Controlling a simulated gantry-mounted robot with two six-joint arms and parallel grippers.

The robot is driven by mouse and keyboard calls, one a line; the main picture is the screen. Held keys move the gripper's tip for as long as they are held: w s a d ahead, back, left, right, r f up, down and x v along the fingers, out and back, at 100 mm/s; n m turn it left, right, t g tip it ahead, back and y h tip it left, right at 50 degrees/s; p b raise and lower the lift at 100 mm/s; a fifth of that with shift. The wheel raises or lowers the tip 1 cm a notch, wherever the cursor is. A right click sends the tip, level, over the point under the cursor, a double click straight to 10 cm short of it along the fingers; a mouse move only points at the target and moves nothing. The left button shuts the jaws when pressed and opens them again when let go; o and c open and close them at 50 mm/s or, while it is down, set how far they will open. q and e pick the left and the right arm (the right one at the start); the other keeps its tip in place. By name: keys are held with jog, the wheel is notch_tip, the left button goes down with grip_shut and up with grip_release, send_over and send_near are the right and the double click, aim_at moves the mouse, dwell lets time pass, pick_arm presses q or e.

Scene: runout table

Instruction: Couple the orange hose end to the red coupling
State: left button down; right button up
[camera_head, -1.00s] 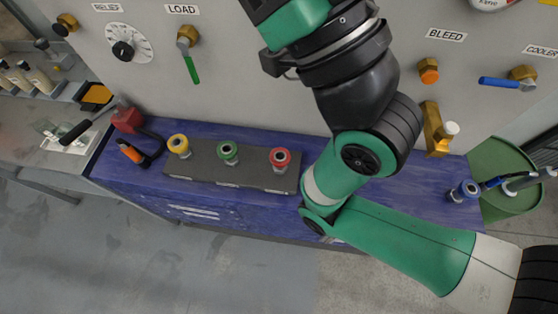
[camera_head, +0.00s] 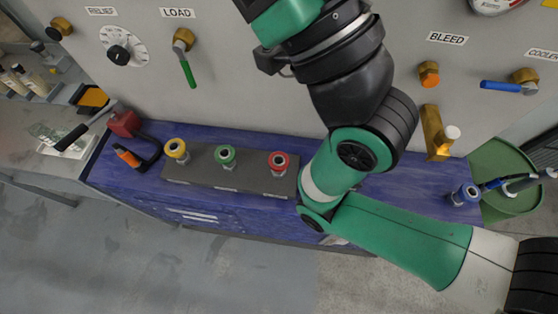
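The orange hose end (camera_head: 127,156) lies at the left end of the blue bench top, with a short black curved piece beside it. The red coupling (camera_head: 279,161) stands upright at the right end of a dark grey block (camera_head: 240,180). Nothing is seen attached to its top. One green and black arm of mine crosses the view just right of the red coupling and hides part of the bench behind it.
A green coupling (camera_head: 226,155) and a yellow coupling (camera_head: 176,149) stand on the same block. A red tool with a black handle (camera_head: 124,124) is at the back left. A blue hose end (camera_head: 465,193) lies at the right, near a green drum (camera_head: 507,207). The valve panel (camera_head: 250,60) rises behind.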

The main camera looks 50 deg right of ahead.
dwell(0.3)
pick_arm(q)
jog(key=c, duration=0.7)
grip_release()
jog(key=shift+o, duration=0.2)
